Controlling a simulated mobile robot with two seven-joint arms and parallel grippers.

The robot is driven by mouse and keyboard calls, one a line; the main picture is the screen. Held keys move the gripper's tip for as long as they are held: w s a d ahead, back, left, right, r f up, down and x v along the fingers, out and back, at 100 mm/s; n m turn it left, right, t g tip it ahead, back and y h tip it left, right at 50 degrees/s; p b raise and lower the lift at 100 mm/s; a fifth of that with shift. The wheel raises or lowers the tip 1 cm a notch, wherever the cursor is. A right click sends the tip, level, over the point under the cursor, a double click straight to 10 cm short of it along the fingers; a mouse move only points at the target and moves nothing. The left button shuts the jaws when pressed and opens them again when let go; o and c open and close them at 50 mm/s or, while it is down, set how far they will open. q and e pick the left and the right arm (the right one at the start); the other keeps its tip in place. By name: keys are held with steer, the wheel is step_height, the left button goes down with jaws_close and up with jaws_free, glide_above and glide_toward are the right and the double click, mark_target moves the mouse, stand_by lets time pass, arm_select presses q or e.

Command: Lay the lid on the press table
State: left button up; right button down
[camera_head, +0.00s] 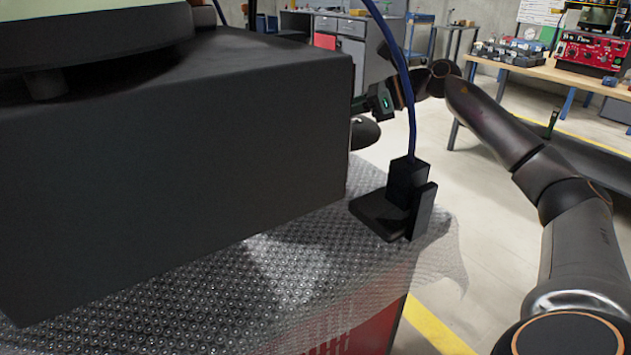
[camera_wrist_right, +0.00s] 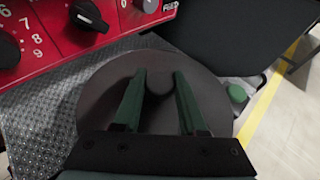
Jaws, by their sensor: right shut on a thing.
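The lid (camera_wrist_right: 100,100) is a dark grey round disc, seen from above in the right wrist view, under the fingers of my right gripper (camera_wrist_right: 159,76). The green-padded fingers stand on either side of a round knob at the lid's middle and are shut on it. In the head view a dark rounded edge, likely the lid (camera_head: 364,132), shows under my right gripper (camera_head: 381,103), mostly hidden behind a big black box. I cannot tell which surface is the press table. My left gripper is not in view.
The right wrist view shows a red dial panel (camera_wrist_right: 60,30) and a green button (camera_wrist_right: 237,92).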

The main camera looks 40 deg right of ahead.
steer(key=shift+w+f, duration=0.15)
steer(key=shift+w, duration=0.05)
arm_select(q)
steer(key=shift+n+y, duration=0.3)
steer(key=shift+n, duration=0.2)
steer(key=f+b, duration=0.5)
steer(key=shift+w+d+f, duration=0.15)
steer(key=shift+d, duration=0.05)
arm_select(e)
step_height(320, 180, down, 10)
steer(key=shift+r, duration=0.2)
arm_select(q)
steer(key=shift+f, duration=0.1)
arm_select(e)
steer(key=shift+f, duration=0.1)
steer(key=shift+f, duration=0.15)
steer(key=shift+c, duration=2.3)
jaws_free()
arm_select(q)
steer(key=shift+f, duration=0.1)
